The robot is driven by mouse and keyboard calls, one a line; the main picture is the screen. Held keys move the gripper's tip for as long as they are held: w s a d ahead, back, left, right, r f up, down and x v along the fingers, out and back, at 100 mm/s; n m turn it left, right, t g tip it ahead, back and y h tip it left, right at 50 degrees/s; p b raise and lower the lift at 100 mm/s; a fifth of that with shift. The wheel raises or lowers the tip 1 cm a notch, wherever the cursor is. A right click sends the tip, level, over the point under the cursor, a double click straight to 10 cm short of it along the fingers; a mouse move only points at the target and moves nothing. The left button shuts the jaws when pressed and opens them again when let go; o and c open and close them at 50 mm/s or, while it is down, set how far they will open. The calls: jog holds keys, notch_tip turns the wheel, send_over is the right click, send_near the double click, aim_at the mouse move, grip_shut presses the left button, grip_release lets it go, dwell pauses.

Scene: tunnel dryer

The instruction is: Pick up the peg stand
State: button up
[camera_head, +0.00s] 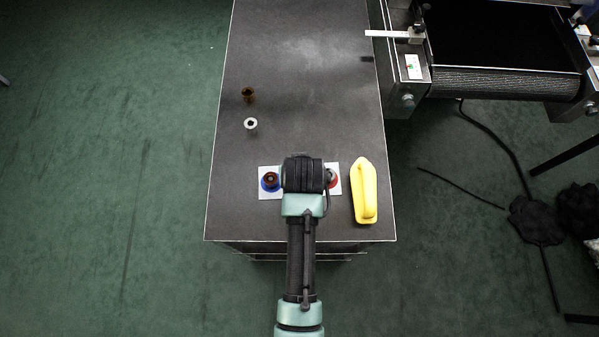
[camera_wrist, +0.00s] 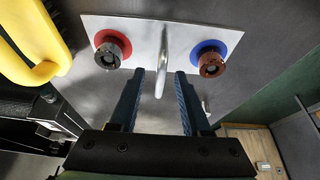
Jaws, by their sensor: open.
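The peg stand is a pale plate (camera_head: 264,195) on the dark table, partly hidden by my arm in the head view. In the wrist view the plate (camera_wrist: 140,45) carries a grey peg on a red disc (camera_wrist: 113,49) and a brown peg on a blue disc (camera_wrist: 209,58). A thin upright handle (camera_wrist: 164,60) rises from its middle. My gripper (camera_wrist: 160,74) is open above the stand, one finger on each side of the handle, with a gap on both sides. The fingers are hidden under my wrist in the head view.
A yellow handled tool (camera_head: 364,192) lies close to the right of the stand. A brown part (camera_head: 248,94) and a silver part (camera_head: 251,124) stand farther back on the left. The conveyor (camera_head: 500,80) is beyond the table's right edge. The table's far half is mostly clear.

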jog(key=shift+w+f, duration=0.1)
jog(key=shift+f, duration=0.1)
grip_shut()
dwell(1.1)
jog(key=shift+w+r, duration=0.1)
jog(key=shift+r, duration=0.05)
